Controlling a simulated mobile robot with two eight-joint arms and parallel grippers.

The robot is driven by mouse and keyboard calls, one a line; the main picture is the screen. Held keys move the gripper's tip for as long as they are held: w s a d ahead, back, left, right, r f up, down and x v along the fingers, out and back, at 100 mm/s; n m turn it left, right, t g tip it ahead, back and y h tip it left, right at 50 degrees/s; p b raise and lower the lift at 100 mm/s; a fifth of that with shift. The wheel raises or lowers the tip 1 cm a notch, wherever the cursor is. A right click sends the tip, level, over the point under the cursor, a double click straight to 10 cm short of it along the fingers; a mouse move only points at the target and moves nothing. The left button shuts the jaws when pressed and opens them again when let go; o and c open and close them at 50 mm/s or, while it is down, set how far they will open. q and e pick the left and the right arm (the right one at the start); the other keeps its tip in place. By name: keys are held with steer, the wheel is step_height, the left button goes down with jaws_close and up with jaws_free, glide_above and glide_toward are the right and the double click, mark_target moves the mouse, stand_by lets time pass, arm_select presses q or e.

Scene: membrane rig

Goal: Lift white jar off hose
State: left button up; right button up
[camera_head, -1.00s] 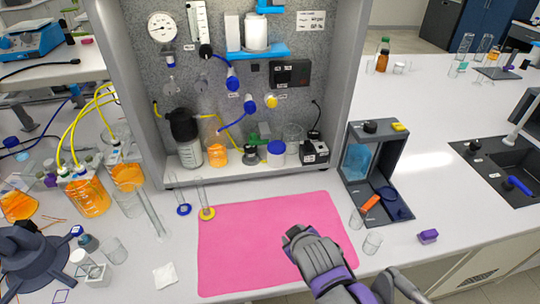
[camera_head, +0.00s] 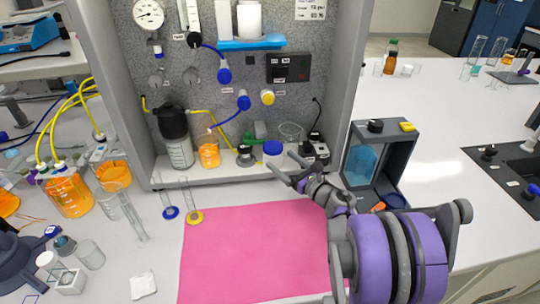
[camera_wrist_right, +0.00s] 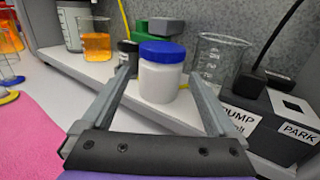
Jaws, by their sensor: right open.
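A white jar with a blue lid (camera_head: 273,148) stands upright on the rig's shelf. It is large in the middle of the right wrist view (camera_wrist_right: 162,80). A short yellow piece, seemingly the hose (camera_wrist_right: 184,86), shows beside the jar's lower right side; how it runs under or behind the jar is hidden. My right gripper (camera_head: 279,161) is open in front of the jar. In the right wrist view its fingers point toward the jar, one on either side, with the jar beyond them and not gripped. My left gripper is not in view.
A beaker (camera_wrist_right: 217,58) and a black pump box (camera_wrist_right: 270,125) stand right of the jar. A pink mat (camera_head: 250,255) lies clear in front of the shelf.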

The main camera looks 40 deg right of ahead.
mark_target(273, 152)
steer(key=w+p, duration=0.1)
steer(key=w, duration=0.4)
steer(key=shift+w+r, duration=0.1)
steer(key=shift+w, duration=0.3)
steer(key=shift+s, duration=0.1)
steer(key=shift+c, duration=1.3)
steer(key=c, duration=0.9)
steer(key=shift+o, duration=0.2)
steer(key=shift+r, duration=0.1)
